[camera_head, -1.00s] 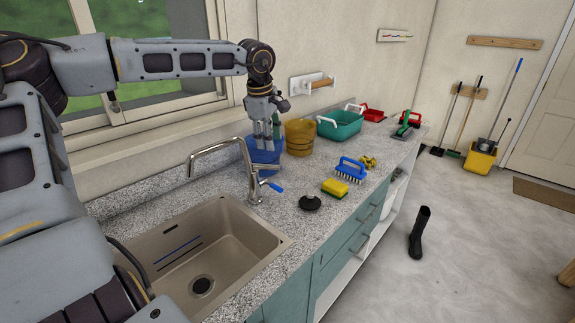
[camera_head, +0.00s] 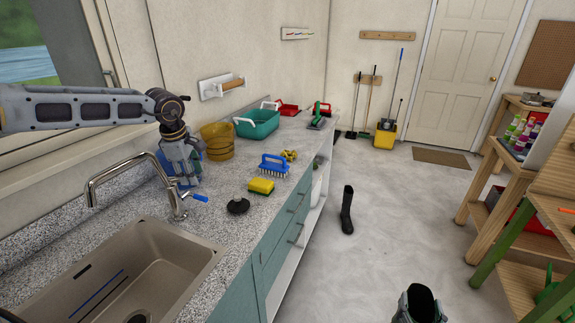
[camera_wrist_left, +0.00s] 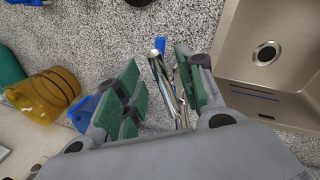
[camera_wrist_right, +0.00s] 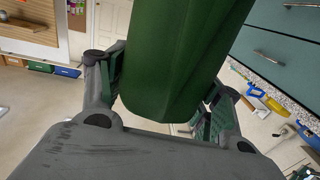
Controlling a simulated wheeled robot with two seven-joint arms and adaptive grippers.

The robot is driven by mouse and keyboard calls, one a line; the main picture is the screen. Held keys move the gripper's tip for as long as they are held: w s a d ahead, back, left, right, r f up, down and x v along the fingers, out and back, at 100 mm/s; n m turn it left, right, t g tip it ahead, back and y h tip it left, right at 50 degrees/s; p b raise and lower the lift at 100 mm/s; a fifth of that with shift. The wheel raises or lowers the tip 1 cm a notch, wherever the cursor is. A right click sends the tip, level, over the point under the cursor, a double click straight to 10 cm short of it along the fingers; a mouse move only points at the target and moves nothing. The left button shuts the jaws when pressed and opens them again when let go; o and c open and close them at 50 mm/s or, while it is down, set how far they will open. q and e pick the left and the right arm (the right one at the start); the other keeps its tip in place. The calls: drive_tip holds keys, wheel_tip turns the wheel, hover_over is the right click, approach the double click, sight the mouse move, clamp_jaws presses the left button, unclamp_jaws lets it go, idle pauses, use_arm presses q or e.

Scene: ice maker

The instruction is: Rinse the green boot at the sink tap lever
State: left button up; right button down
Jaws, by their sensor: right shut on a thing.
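The green boot (camera_wrist_right: 185,55) fills the middle of the right wrist view, between the fingers of my right gripper, which is shut on it. In the head view its dark open top (camera_head: 420,300) shows at the bottom edge, above the floor and away from the sink. The chrome tap (camera_head: 135,165) with its blue lever (camera_head: 198,197) stands behind the sink (camera_head: 190,245). My left gripper (camera_head: 185,178) points down behind the tap, near the blue bucket. In the left wrist view its fingers (camera_wrist_left: 160,90) are apart, with the tap (camera_wrist_left: 168,85) seen between them.
A yellow bucket (camera_head: 217,141), teal basin (camera_head: 257,124), blue brush (camera_head: 273,165), yellow sponge (camera_head: 261,186) and black plunger-like disc (camera_head: 238,205) are on the counter. A black boot (camera_head: 347,212) stands on the floor. Wooden shelving (camera_head: 510,215) is at right; the floor between is open.

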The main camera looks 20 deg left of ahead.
use_arm(q)
drive_tip(key=shift+w+f, duration=0.1)
drive_tip(key=shift+f, duration=0.45)
drive_tip(key=shift+c, duration=0.2)
clamp_jaws()
